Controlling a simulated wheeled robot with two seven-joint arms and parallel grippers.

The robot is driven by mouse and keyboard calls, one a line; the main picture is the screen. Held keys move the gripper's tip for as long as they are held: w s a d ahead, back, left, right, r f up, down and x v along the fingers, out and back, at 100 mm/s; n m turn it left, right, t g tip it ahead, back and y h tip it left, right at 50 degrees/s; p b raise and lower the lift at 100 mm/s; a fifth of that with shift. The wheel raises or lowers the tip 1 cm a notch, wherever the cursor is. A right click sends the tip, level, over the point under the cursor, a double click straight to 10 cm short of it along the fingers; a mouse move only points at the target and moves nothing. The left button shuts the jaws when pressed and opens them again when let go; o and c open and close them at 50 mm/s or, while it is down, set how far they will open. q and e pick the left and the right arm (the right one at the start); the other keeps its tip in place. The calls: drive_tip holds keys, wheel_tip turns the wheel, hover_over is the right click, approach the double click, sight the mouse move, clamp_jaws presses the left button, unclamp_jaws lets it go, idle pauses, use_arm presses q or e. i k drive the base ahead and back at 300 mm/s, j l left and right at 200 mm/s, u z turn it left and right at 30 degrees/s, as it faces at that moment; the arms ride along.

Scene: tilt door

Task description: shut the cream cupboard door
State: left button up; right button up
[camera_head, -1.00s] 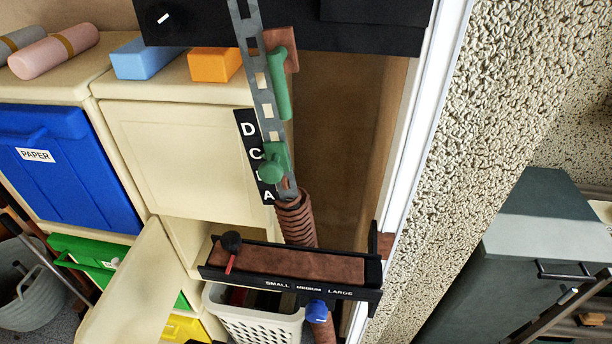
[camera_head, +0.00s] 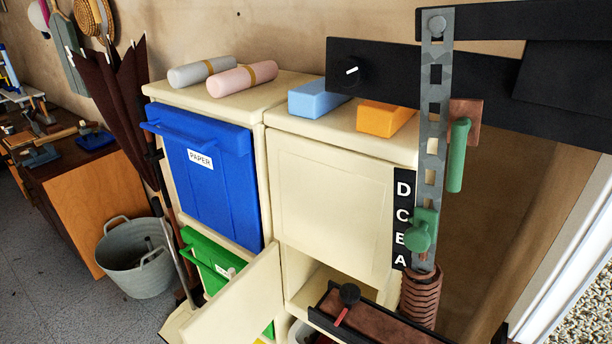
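A cream door (camera_head: 240,300) stands swung open at the bottom of the head view, jutting out toward me from the lower part of the cream cupboard (camera_head: 405,143). Its lower part is cut off by the picture edge. The upper cream front (camera_head: 328,205) lies flat and closed against the cupboard. Neither of my grippers shows in the view.
A blue paper bin front (camera_head: 205,170) and a green one (camera_head: 208,262) sit left of the open door. A grey tub (camera_head: 135,265) stands on the floor at left. A brown tray device (camera_head: 385,325) and a metal upright (camera_head: 432,150) stand at right.

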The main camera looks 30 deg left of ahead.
sight(242, 311)
drive_tip(key=j+z, duration=0.1)
drive_tip(key=j, duration=0.4)
drive_tip(key=j+z, duration=0.15)
drive_tip(key=j, duration=0.3)
drive_tip(key=k+j+z, duration=0.1)
drive_tip(key=j, duration=0.35)
drive_tip(key=k+j+z, duration=0.15)
drive_tip(key=j, duration=0.3)
drive_tip(key=k+j+z, duration=0.1)
drive_tip(key=j, duration=0.35)
drive_tip(key=k+j+z, duration=0.15)
drive_tip(key=j, duration=0.3)
